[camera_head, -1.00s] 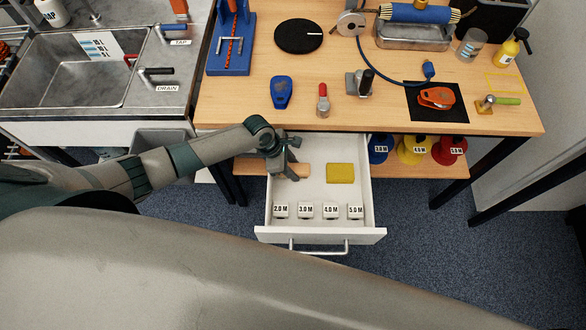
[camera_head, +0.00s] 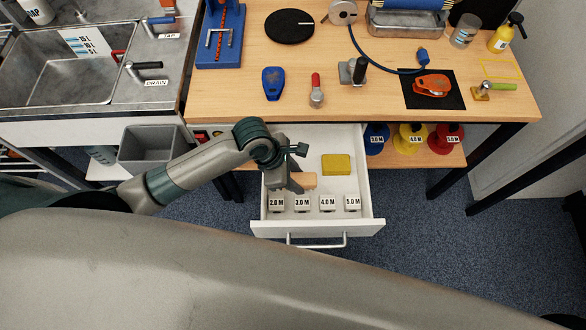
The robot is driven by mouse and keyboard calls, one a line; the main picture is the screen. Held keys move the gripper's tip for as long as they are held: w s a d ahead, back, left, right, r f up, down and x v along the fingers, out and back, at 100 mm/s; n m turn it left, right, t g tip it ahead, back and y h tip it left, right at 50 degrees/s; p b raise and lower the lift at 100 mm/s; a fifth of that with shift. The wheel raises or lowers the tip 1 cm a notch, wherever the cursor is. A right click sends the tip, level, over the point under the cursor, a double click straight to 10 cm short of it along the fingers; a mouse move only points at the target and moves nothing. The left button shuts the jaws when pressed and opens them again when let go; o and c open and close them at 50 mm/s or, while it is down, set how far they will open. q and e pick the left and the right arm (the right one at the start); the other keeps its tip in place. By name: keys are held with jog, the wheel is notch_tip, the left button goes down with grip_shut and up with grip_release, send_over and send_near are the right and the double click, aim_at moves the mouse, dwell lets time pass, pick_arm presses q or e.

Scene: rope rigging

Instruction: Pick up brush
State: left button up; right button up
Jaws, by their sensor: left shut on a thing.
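A tan wooden piece, which appears to be the brush (camera_head: 304,180), shows at the fingers of my left gripper (camera_head: 291,180), over the open white drawer (camera_head: 318,227). The gripper is shut on it. The fingers and wrist hide its left part, and I cannot see any bristles. I cannot tell how high it is above the drawer floor. My right gripper is not in view.
A yellow sponge (camera_head: 336,164) lies in the drawer to the right, and labelled blocks (camera_head: 302,203) line its front. The workbench top (camera_head: 215,105) lies above, with an orange tool (camera_head: 432,85) on a black mat. A grey bin (camera_head: 152,148) stands left.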

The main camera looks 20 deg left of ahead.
pick_arm(q)
jog(key=shift+s+d+r, duration=0.25)
jog(key=shift+s+r, duration=0.1)
jog(key=shift+s, duration=0.1)
